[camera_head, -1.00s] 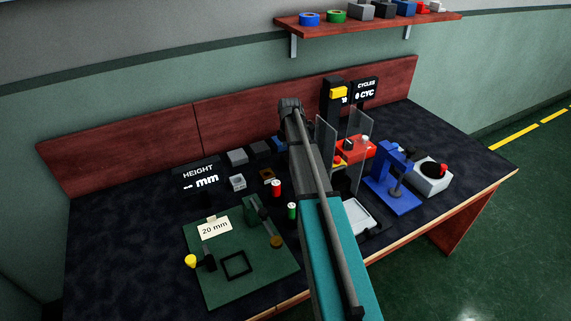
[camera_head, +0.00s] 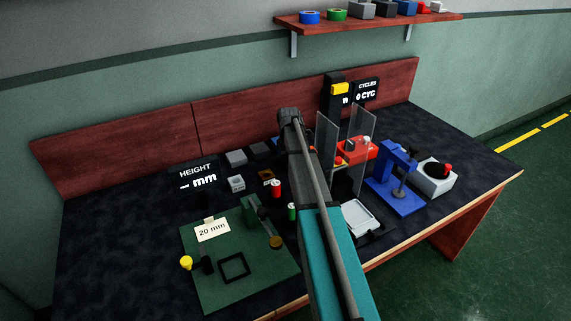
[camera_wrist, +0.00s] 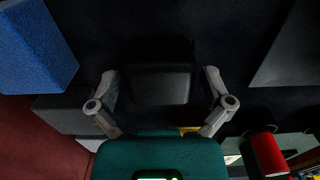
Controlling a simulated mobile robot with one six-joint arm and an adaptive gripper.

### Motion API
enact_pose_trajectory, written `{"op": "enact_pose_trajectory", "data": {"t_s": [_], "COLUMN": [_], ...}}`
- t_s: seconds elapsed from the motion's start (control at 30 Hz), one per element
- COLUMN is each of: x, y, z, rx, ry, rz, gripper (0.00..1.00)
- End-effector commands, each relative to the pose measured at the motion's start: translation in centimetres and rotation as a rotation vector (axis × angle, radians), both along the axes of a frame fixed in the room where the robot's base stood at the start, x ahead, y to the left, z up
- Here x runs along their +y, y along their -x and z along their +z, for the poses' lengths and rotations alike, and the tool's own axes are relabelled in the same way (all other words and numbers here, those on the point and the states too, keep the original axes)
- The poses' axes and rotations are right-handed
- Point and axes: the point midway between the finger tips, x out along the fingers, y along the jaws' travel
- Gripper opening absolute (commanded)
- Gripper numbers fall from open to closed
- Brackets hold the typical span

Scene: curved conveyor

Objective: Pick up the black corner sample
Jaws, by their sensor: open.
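The black corner sample (camera_wrist: 160,88) looks like a dark block in the middle of the wrist view, on a dark surface. My gripper (camera_wrist: 161,76) is open, with one finger on the left side of the block and one on the right. Dark gaps show between the fingers and the block, and I cannot tell its exact height relative to the fingertips. In the head view my own arm hides the gripper and the black sample.
A blue block (camera_wrist: 35,45) and a grey block (camera_wrist: 72,112) lie left in the wrist view; a red cylinder (camera_wrist: 268,153) is at lower right. Clear upright panels (camera_head: 326,150) and a red device (camera_head: 357,150) stand right of my arm. A green plate (camera_head: 212,282) lies front left.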

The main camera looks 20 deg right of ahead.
Motion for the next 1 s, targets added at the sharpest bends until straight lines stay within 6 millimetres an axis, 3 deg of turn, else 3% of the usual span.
{"op": "enact_pose_trajectory", "data": {"t_s": [0.23,0.27,0.63,1.0], "x": [0.01,0.01,0.03,0.05], "y": [0.00,0.00,0.00,0.00], "z": [0.00,0.00,0.00,0.24], "rx": [0.000,0.000,0.000,0.000], "ry": [0.000,0.000,0.000,0.000], "rz": [0.000,0.000,0.000,0.001], "gripper": [1.00,0.96,0.29,0.29]}}
